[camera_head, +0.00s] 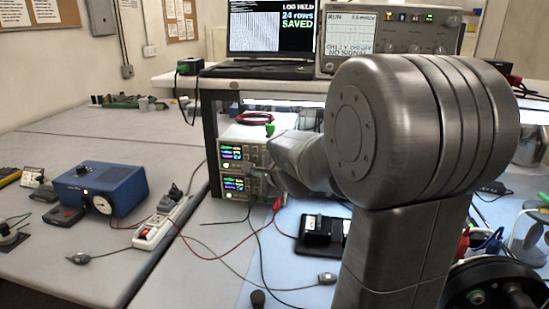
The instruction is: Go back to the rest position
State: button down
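My arm fills the right middle of the head view, with a large grey joint in front and thinner links reaching left behind it. The far end of the arm, where my gripper (268,180) seems to be, is small and grey in front of the stacked bench instruments (238,168). Its fingers do not show clearly, so I cannot tell whether they are open or shut, or whether they hold or touch anything. A black round object (495,288) with a green part is partly cut off at the lower right; I cannot tell whether it is the sealed cylinder.
A blue box with a gauge (100,188) and a white power strip (163,222) lie on the left bench. Red and black cables cross the middle. A shelf (250,83) holds a laptop (270,35) and an oscilloscope (390,40). The back left bench is mostly clear.

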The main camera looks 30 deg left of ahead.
jog(key=shift+w, duration=0.1)
jog(key=shift+s+d, duration=0.3)
jog(key=shift+s, duration=0.7)
jog(key=shift+s+d, duration=0.25)
jog(key=shift+s, duration=0.7)
